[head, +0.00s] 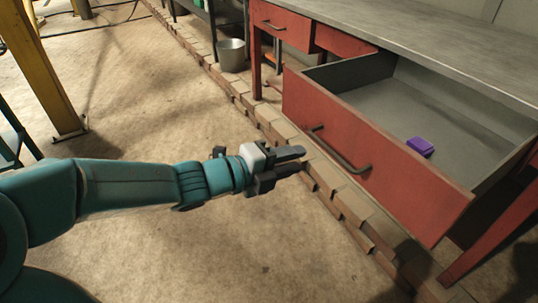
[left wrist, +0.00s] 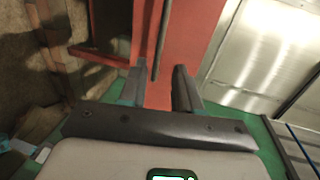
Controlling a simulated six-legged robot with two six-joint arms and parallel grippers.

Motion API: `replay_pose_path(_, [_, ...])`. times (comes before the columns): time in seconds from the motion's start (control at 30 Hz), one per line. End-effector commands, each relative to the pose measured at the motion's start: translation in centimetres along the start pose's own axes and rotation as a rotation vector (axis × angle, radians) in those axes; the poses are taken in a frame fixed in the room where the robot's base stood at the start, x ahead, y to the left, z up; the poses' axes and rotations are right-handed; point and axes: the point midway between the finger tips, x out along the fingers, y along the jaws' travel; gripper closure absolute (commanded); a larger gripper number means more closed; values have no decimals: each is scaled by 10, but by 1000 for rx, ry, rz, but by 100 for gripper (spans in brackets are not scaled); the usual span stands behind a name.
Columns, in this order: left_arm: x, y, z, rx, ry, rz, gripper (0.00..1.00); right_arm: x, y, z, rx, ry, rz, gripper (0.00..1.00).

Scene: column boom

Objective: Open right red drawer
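The right red drawer (head: 370,155) is pulled well out of the workbench, and its grey inside shows. Its dark bar handle (head: 340,150) runs across the red front. My left gripper (head: 303,159) is in front of the drawer, just left of the handle, and looks apart from it. In the left wrist view the fingers of my left gripper (left wrist: 160,88) are spread with nothing clamped between them. The handle (left wrist: 161,40) shows ahead, lined up with the gap, against the red drawer front (left wrist: 195,35). My right gripper is in neither view.
A small purple box (head: 420,147) lies inside the drawer. The grey workbench top (head: 420,35) is above, with a shut left red drawer (head: 281,23). A metal bucket (head: 231,56) stands further back. A low brick edging (head: 345,200) runs below the drawer. The floor at left is mostly clear.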

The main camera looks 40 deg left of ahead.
Motion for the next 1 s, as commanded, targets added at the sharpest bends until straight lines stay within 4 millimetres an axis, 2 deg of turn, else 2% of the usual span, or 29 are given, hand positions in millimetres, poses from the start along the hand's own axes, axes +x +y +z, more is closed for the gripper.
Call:
replay_pose_path(0.03, [-14,-4,2,0,-8,1,67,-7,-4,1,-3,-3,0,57])
replay_pose_path(0.1, [-29,-3,2,0,-8,2,67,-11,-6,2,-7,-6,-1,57])
replay_pose_path(0.3, [-51,-1,1,-1,-4,1,67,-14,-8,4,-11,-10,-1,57])
replay_pose_path(0.47, [-56,0,0,0,0,0,67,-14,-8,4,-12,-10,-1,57])
replay_pose_path(1.0, [-54,-1,-4,2,13,-3,67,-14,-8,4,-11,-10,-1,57])
